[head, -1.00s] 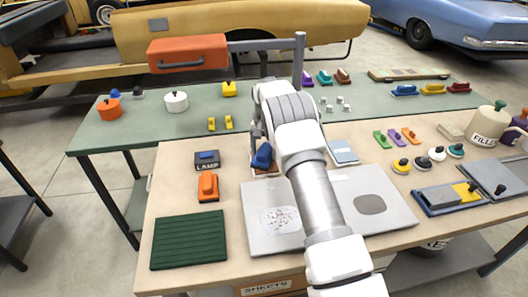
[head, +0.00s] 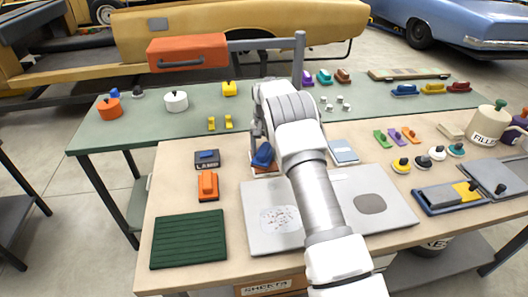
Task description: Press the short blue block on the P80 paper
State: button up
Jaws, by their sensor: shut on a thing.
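The blue block (head: 262,157) is in my gripper (head: 261,148), below the end of my arm on the near table. My gripper is shut on it, and the arm hides part of both. A small brownish sheet (head: 258,171) shows under and around the block. Its lettering cannot be read, so I cannot confirm that it is the P80 paper. I cannot tell whether the block touches this sheet. A blue-grey sheet (head: 343,151) lies to the right of my arm.
A block on a LAMP-marked dark pad (head: 207,165) and an orange block (head: 208,187) stand to the left. A grey panel (head: 390,190) lies in front, partly under my arm in view. A green ribbed mat (head: 188,241) lies front left. Several small coloured blocks and knobs stand right.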

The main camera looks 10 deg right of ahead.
aim_at(264, 148)
jog(key=shift+r, duration=0.1)
jog(key=shift+r+p, duration=1.95)
jog(key=shift+r, duration=1.5)
jog(key=shift+f, duration=0.1)
